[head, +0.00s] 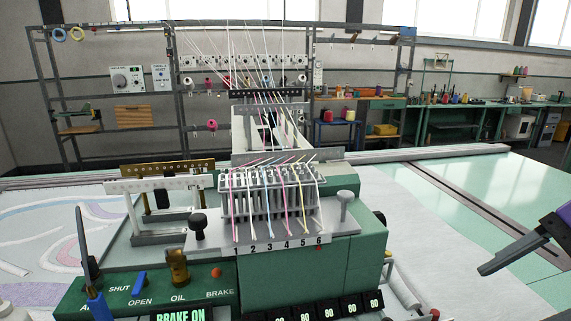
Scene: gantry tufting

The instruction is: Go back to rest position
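My gripper (484,270) comes in at the right edge of the head view, with a purple body and dark grey fingers pointing left and down. It is apart from the green tufting machine head (300,265) and appears over the pale table to its right. Only part of it shows, and I see nothing held at its tip. Whether the fingers are open or shut is not clear. The machine head carries a row of numbered needles threaded with coloured yarns (268,205).
A panel (150,292) with OPEN, SHUT, OIL and BRAKE labels sits at the front left, with a lit BRAKE ON display (181,316). A pale rail (425,153) and a dark slot cross the green table (490,180) at right. Workbenches (470,115) stand behind.

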